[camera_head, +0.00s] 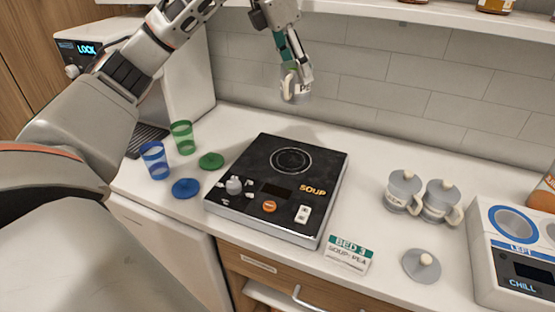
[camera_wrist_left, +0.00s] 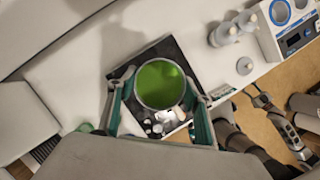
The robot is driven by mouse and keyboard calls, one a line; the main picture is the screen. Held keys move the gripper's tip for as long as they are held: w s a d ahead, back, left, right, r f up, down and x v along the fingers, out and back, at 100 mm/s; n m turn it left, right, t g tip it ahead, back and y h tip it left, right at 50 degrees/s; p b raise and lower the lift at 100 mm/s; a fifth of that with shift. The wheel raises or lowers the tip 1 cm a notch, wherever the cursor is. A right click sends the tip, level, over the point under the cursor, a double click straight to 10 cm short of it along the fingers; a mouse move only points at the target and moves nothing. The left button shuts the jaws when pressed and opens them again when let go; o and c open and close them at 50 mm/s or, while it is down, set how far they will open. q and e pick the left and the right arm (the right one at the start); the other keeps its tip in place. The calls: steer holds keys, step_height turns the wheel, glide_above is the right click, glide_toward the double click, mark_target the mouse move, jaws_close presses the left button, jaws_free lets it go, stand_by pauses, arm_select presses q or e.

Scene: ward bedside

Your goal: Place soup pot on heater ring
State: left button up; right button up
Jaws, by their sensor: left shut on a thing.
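My left gripper (camera_head: 296,68) is shut on the soup pot (camera_head: 297,90), a small pale pot with lettering, partly covered by the fingers. It is held in the air near the back wall, above and behind the heater. In the left wrist view the open pot (camera_wrist_left: 160,84) shows green soup between the two fingers. The black heater (camera_head: 262,168) labelled SOUP lies on the counter. Its heater ring (camera_head: 291,160) is bare in the head view. In the left wrist view the pot hides much of the heater (camera_wrist_left: 178,52). What seems to be my right gripper (camera_wrist_left: 262,101) is small there, its jaws unclear.
Blue (camera_head: 155,161) and green (camera_head: 182,138) cups and their lids are left of the heater. Two lidded grey pots (camera_head: 403,190) (camera_head: 438,201), a loose lid (camera_head: 421,265), a BED 3 card (camera_head: 348,253) and a CHILL unit (camera_head: 510,244) are right. A shelf (camera_head: 430,12) runs overhead.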

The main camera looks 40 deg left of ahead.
arm_select(q)
steer(key=shift+a+r, duration=0.2)
steer(key=shift+r, duration=0.05)
step_height(320, 180, down, 20)
steer(key=b, duration=0.7)
steer(key=shift+r, duration=0.2)
steer(key=shift+f, duration=0.1)
arm_select(e)
step_height(320, 180, down, 7)
steer(key=shift+s, duration=0.45)
arm_select(q)
steer(key=o, duration=1.4)
steer(key=shift+f, duration=0.1)
arm_select(e)
steer(key=shift+f, duration=0.1)
steer(key=shift+a, duration=0.1)
